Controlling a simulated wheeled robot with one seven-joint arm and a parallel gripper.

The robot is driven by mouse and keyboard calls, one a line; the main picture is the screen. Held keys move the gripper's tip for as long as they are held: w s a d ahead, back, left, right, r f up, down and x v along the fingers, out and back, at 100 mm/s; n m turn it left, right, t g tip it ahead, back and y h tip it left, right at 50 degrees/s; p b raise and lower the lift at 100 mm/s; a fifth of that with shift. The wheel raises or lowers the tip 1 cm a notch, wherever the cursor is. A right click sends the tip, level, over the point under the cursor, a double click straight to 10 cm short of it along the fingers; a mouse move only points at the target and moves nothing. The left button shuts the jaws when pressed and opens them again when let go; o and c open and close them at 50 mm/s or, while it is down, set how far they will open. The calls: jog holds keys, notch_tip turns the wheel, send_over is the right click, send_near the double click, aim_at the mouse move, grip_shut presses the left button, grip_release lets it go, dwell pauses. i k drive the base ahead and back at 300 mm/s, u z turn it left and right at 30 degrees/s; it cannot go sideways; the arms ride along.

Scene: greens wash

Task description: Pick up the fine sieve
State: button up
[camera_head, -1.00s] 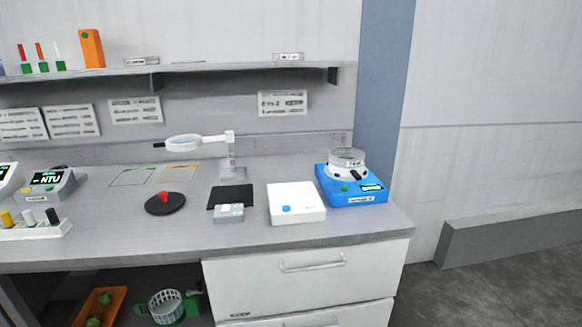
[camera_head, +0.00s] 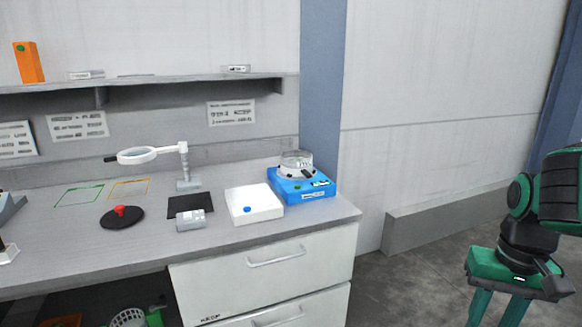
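I cannot tell for sure which item is the fine sieve. A round clear-walled dish with a white base (camera_head: 297,163) sits on a blue device (camera_head: 304,195) at the bench's right end. A white mesh basket (camera_head: 128,318) shows partly below the bench, cut off by the lower edge. A white ring with a dark handle (camera_head: 137,156) is held out by a stand on the bench. My gripper (camera_head: 498,312) is at the lower right, away from the bench, over the floor. Its two green fingers are apart with nothing seen between them. Their tips are cut off.
A shelf (camera_head: 200,81) runs above. Floor (camera_head: 400,290) right of the drawers is clear.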

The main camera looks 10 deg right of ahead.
aim_at(291, 159)
jog(key=u, duration=0.1)
jog(key=i, duration=1)
jog(key=z, duration=0.1)
